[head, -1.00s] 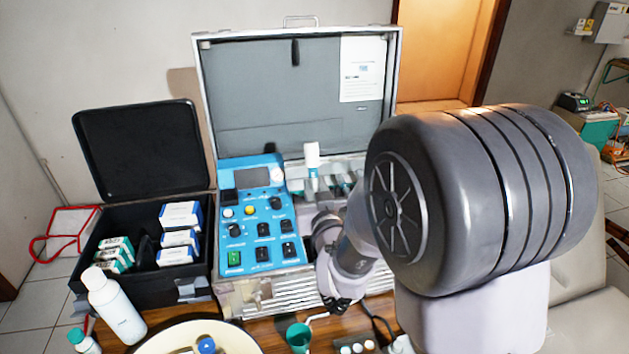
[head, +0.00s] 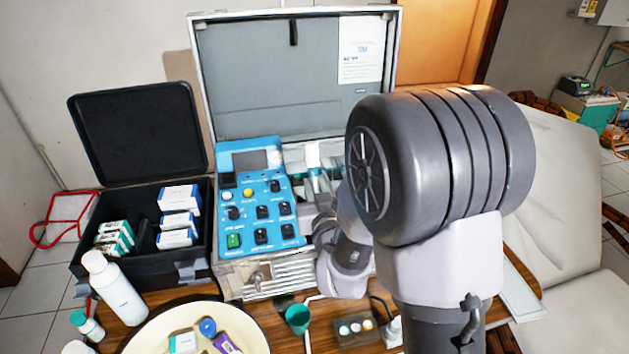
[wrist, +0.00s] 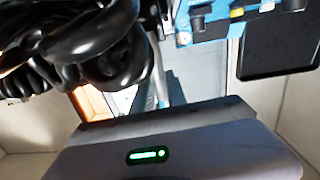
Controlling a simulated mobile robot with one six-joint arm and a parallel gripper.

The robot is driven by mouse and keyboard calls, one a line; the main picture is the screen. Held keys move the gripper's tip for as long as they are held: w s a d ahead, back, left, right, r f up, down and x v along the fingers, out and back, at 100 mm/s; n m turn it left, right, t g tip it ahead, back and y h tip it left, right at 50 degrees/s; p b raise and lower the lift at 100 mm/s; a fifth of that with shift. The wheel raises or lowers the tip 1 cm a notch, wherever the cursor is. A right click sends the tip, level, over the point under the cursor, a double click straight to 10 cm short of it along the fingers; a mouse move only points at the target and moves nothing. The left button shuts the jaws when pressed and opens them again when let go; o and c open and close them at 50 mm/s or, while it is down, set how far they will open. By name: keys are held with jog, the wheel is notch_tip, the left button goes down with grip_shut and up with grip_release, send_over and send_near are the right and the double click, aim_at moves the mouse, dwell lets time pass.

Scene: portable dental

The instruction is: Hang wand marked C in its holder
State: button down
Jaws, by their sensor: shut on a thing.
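The open case (head: 205,110) stands on the table with a blue control panel (head: 262,200) in its left half. Beside the panel, partly behind my arm, are a white-topped bottle (head: 312,155) and grey and teal parts; I cannot make out the holder for C. My gripper (wrist: 178,145) shows only as its grey housing in the wrist view, and my arm hides it in the head view. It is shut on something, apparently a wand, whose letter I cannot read. Thick black coiled hose (wrist: 80,45) hangs close by.
A black box (head: 140,265) with small cartons stands left of the case. In front are a white bottle (head: 115,290), a round cream tray (head: 150,335), a green cup (head: 298,318) and a small dark rack (head: 357,330). A pale chair (head: 570,200) is at right.

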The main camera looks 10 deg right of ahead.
jog(key=shift+s+f, duration=0.1)
jog(key=shift+f, duration=0.2)
jog(key=c, duration=1.3)
grip_release()
jog(key=shift+o, duration=0.2)
jog(key=shift+s, duration=0.1)
